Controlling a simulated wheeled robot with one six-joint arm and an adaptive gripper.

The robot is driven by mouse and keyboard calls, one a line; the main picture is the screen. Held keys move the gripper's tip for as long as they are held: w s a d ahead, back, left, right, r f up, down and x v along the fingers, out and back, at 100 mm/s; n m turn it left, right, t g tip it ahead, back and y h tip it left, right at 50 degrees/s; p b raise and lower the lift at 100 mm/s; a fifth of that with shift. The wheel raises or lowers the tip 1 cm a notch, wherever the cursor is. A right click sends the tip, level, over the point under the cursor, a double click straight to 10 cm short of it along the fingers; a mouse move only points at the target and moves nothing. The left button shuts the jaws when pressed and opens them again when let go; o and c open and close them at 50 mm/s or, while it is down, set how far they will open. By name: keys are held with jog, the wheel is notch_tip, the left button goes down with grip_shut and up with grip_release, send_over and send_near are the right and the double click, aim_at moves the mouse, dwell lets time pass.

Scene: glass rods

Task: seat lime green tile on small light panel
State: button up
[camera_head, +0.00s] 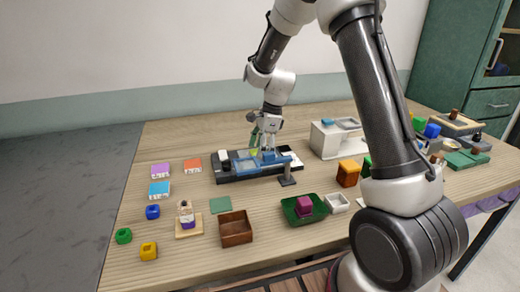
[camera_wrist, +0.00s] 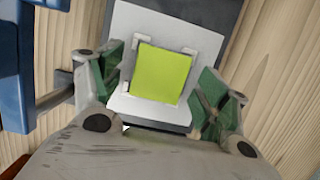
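The lime green tile (camera_wrist: 162,74) lies flat over the small light panel (camera_wrist: 130,25) in the wrist view, inside pale corner brackets and slightly turned. Whether it is fully down between the brackets is hard to tell. My gripper (camera_wrist: 160,92) is open, its green finger pads on either side of the tile with a gap to each. In the head view my gripper (camera_head: 266,140) is low over the dark station (camera_head: 226,177) at the middle of the table; the tile's seat is too small there to judge.
A blue part (camera_wrist: 16,70) stands close left of my gripper in the wrist view. A white machine (camera_head: 325,142) is to the right. Purple, orange and blue blocks (camera_head: 160,189) lie left.

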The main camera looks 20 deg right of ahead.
jog(key=v, duration=1.2)
jog(key=s+d+r+n+t+h, duration=0.1)
jog(key=s+d+r+n, duration=0.2)
jog(key=s+n, duration=0.3)
jog(key=s+d+r+n+t+h, duration=0.1)
jog(key=s+n, duration=0.5)
jog(key=s, duration=0.9)
jog(key=s+d+r+n+t+h, duration=0.1)
jog(key=s+d+r+n, duration=0.4)
jog(key=s, duration=0.6)
jog(key=shift+d+n+t, duration=0.5)
jog(key=shift+d+t, duration=0.2)
jog(key=shift+d, duration=0.5)
